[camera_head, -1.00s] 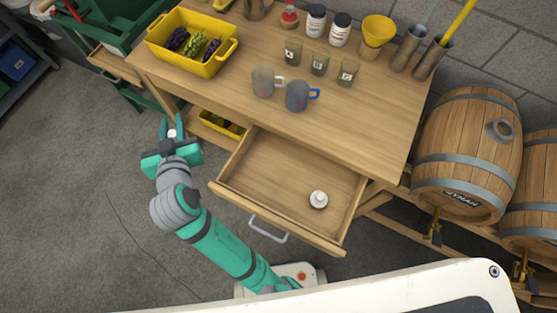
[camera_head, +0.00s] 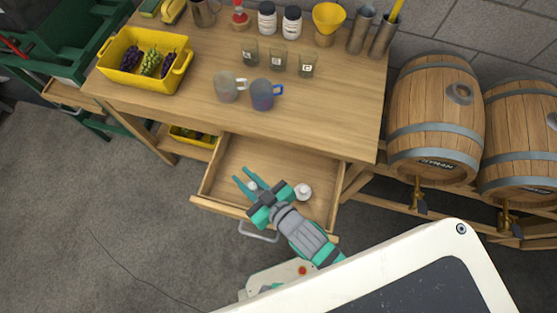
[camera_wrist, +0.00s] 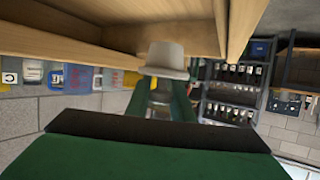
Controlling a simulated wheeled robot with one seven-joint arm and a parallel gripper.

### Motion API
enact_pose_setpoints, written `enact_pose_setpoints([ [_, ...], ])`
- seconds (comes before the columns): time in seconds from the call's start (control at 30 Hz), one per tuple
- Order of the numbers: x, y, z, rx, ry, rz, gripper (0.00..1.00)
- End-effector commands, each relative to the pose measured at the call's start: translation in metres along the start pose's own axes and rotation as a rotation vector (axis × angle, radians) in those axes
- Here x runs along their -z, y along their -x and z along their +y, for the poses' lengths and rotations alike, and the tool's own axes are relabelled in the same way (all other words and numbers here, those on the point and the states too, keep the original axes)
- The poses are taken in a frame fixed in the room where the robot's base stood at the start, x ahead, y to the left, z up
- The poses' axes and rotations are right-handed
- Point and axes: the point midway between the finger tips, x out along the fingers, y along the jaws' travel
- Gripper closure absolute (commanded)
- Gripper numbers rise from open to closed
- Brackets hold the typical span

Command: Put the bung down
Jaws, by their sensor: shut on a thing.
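My gripper (camera_head: 245,178) is over the open drawer (camera_head: 277,157) of the wooden table, its two teal fingers pointing up and left in the head view. It is shut on a small pale bung (camera_head: 252,186). In the wrist view the bung (camera_wrist: 166,58) shows as a whitish piece with a wider flange, held between the green fingers. I cannot tell how high it is above the drawer floor. A second white, round, knobbed piece (camera_head: 303,191) lies in the drawer, to the right of my gripper.
Barrels (camera_head: 435,110) stand at the right. The left and back of the drawer floor look clear.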

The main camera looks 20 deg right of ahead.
Motion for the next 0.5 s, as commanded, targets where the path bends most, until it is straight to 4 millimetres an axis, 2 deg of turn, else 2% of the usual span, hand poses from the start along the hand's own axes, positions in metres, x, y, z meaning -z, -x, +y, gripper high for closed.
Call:
enact_pose_setpoints([
  [0.03, -0.003, 0.013, 0.012, -0.008, 0.001, -0.006, 1.00],
  [0.2, 0.001, 0.045, 0.040, -0.027, -0.008, -0.004, 1.00],
  [0.33, 0.004, 0.058, 0.052, -0.037, -0.012, -0.002, 1.00],
  [0.5, 0.007, 0.063, 0.057, -0.040, -0.016, 0.001, 1.00],
])
